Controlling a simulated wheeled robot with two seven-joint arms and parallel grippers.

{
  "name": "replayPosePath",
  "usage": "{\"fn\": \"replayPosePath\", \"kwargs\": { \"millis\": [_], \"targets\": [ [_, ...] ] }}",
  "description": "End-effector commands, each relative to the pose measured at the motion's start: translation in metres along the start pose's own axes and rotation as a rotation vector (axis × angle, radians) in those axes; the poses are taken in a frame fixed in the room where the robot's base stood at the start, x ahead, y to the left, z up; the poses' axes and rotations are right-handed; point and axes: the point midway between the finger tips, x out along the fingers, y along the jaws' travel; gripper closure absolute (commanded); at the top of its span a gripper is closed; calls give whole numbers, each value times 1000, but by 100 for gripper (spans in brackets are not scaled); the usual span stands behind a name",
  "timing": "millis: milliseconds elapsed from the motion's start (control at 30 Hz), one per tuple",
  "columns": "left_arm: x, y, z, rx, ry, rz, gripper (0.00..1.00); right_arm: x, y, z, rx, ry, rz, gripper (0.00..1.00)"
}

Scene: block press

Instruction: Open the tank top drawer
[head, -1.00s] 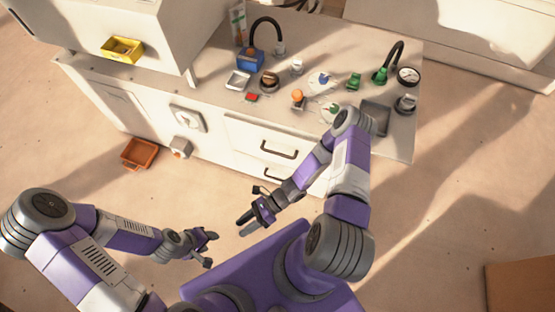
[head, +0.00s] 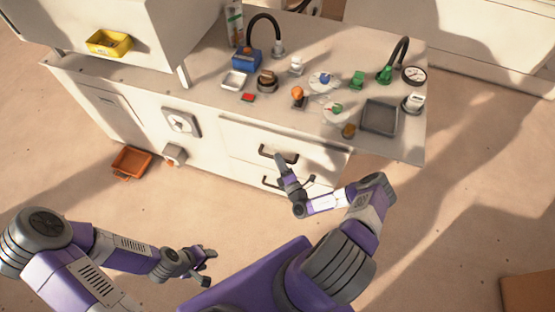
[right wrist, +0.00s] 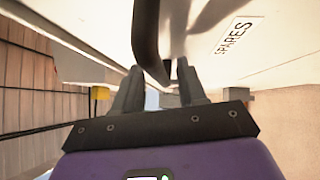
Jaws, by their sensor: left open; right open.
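The white cabinet front has two drawers, an upper one (head: 318,150) and a lower one (head: 238,173), both looking shut. The upper drawer has a dark bar handle (head: 291,160); the lower handle (head: 270,183) is partly covered by my right arm. My right gripper (head: 281,162) is open at the upper handle in the head view. In the right wrist view a dark handle (right wrist: 146,40) reaches down between the open fingers (right wrist: 160,88), near a "SPARES" label (right wrist: 234,36). Contact cannot be told. My left gripper (head: 208,266) is open and empty, away from the cabinet.
The counter (head: 215,95) above holds a grey tray (head: 380,117), a gauge (head: 413,75), a blue block (head: 246,59) and several knobs. An orange bin (head: 132,161) is on the floor at left. A yellow bin (head: 108,42) is at upper left.

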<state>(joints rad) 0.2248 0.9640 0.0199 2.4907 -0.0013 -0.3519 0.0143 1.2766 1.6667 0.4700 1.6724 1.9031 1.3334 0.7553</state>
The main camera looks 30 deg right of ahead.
Motion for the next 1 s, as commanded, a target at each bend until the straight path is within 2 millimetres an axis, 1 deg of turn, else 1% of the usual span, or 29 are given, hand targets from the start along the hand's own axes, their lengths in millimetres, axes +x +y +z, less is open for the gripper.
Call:
{"fn": "replayPosePath", "kwargs": {
  "millis": [33, 100, 200, 467, 733, 1000],
  "targets": [
    [3, -1, 0, 0, 0, 0, 52, 6, -1, 0, -2, 2, 2, 59],
    [4, -2, 0, 0, 0, 0, 52, 12, -1, 0, -2, 2, 1, 59],
    [5, -2, 0, 0, 0, 0, 52, 18, 0, 0, -1, 2, 0, 59],
    [5, -2, 0, 0, 0, 0, 52, 19, 0, 0, -1, 3, 0, 59],
    [5, -2, 0, 0, 0, 0, 52, 18, 0, -1, -2, 3, 0, 100],
    [5, -2, 0, 0, 0, 0, 52, 18, 0, -1, -2, 3, 0, 100]
  ]
}}
